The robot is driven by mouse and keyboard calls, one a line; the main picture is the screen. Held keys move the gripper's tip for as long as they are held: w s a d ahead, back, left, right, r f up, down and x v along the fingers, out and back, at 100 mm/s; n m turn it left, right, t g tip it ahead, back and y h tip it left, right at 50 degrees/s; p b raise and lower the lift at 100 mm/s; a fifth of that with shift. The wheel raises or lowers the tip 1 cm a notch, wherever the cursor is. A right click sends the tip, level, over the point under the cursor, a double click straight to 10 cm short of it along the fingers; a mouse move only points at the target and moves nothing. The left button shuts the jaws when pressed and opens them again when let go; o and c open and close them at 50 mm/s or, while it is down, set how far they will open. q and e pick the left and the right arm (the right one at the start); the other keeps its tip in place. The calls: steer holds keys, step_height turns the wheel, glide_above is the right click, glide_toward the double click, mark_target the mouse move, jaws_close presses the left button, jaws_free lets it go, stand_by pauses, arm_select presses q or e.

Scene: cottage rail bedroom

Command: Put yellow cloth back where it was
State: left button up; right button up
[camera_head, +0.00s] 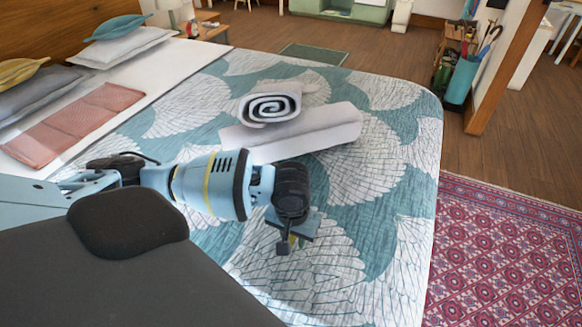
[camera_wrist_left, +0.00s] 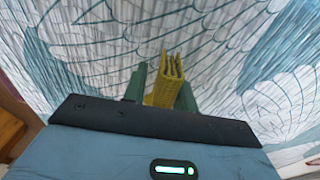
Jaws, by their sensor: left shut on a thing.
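The yellow cloth (camera_wrist_left: 165,83) is folded in several layers and stands between the two fingers of my left gripper (camera_wrist_left: 161,88) in the left wrist view. The gripper is shut on it. In the head view my left gripper (camera_head: 291,240) is over the near part of the bed, pointing down, and only a small bit of yellow shows by its fingers. The patterned teal and white bedspread (camera_head: 395,205) lies beneath it. I cannot tell whether the cloth touches the bedspread. My right gripper is not in view.
A rolled white towel (camera_head: 270,105) and a long white roll (camera_head: 300,135) lie mid-bed. A pink cloth (camera_head: 75,125) and pillows (camera_head: 120,45) are at the left. A red rug (camera_head: 500,250) is on the floor at the right. The near right of the bed is clear.

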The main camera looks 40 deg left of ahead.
arm_select(q)
steer(key=shift+w+a, duration=0.15)
steer(key=shift+a, duration=0.2)
steer(key=shift+w+a+f+b, duration=0.1)
steer(key=shift+a+f+b, duration=0.1)
steer(key=shift+f, duration=0.7)
steer(key=shift+a+f+b, duration=0.1)
steer(key=shift+f+b, duration=0.05)
steer(key=shift+f, duration=0.75)
steer(key=shift+f, duration=0.1)
steer(key=o, duration=1)
steer(key=shift+c, duration=0.2)
